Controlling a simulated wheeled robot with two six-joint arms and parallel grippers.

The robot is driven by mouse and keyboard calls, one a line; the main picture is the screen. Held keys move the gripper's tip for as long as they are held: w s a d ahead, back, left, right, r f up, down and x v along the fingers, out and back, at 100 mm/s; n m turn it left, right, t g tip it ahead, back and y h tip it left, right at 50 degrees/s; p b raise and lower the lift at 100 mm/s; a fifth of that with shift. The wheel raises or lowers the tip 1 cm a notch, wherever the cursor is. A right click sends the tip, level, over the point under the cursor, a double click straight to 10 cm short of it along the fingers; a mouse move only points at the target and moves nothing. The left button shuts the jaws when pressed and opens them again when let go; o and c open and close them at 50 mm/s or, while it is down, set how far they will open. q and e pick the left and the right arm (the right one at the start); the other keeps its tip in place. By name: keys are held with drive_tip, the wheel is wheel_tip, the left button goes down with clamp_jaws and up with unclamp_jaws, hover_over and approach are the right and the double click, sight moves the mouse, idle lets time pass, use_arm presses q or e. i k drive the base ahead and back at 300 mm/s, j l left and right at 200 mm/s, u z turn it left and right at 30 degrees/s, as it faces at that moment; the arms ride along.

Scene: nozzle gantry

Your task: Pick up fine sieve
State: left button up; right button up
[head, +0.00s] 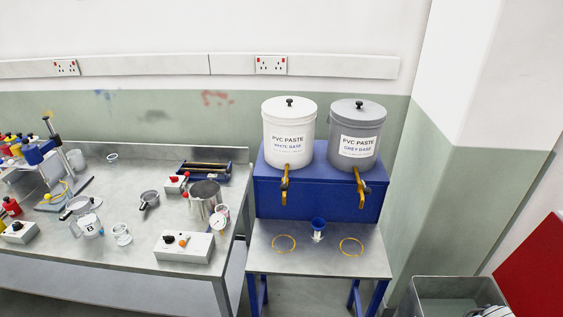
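A small grey round strainer-like piece with a dark handle (149,198) lies on the steel bench, left of the metal pot. A second round grey piece with a handle (77,204) is further left, at or over a clear jug (90,226); I cannot tell whether it rests on the jug. Either may be a sieve. The mesh is too small to see, so I cannot tell which is the fine one. Neither of my grippers is in view.
The steel bench (140,252) also holds a metal pot (204,198), a control box (184,247) and a clear cup (122,234). Colored bottles crowd its left end. White (289,130) and grey (356,130) paste tubs stand on a blue stand at right. A grey bin (455,290) is at lower right.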

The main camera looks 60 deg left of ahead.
sight(63, 217)
drive_tip(key=u, duration=3.45)
drive_tip(key=i+j+z, duration=0.25)
drive_tip(key=i+j, duration=0.4)
drive_tip(key=i+j+z, duration=0.2)
drive_tip(key=i+j, duration=0.45)
drive_tip(key=j, duration=0.15)
